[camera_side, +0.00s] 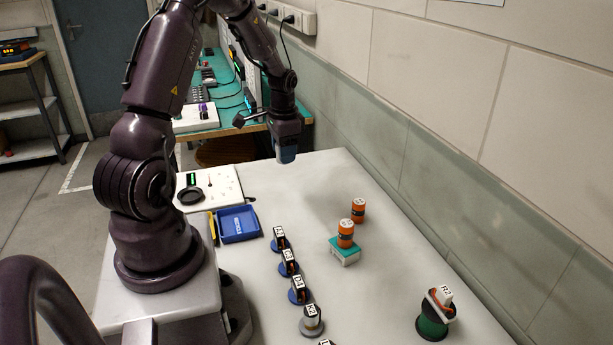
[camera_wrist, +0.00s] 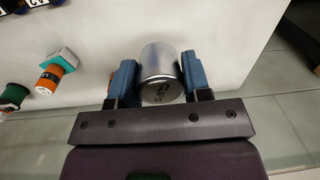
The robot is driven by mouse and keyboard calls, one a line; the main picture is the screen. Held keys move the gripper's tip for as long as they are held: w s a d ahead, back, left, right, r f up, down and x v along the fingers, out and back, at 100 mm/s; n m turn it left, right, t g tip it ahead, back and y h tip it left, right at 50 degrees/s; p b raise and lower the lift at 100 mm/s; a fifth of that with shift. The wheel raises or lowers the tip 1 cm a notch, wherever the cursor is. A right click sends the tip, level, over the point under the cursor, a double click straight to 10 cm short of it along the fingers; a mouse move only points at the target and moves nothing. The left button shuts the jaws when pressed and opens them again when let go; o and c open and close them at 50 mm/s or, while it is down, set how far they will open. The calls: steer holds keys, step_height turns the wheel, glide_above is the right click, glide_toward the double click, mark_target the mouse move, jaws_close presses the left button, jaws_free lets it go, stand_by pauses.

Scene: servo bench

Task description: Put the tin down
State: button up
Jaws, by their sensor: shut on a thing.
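A silver tin (camera_wrist: 161,72) with dark lettering on its end sits between the two blue fingers of my gripper (camera_wrist: 160,65) in the wrist view. The fingers are shut on its sides. In the side view my gripper (camera_side: 286,148) points down over the far end of the white bench, above its surface. The tin can hardly be told apart from the fingers there, and its exact height over the bench is unclear.
An orange cylinder (camera_side: 346,232) stands on a teal-and-white block (camera_side: 344,252), with another orange cylinder (camera_side: 358,209) behind. A green spool (camera_side: 432,322) stands front right. Several labelled pieces (camera_side: 289,262) form a row beside a blue tray (camera_side: 238,223). The bench's far right is clear.

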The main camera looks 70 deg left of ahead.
steer(key=w+a+f, duration=0.4)
steer(key=w+a, duration=0.2)
steer(key=a, duration=0.1)
glide_above(306, 178)
step_height(306, 178, down, 6)
steer(key=shift+d+r, duration=0.1)
steer(key=shift+r, duration=0.05)
steer(key=shift+f, duration=1.55)
steer(key=shift+f, duration=0.15)
steer(key=o, duration=0.9)
steer(key=shift+o, duration=0.2)
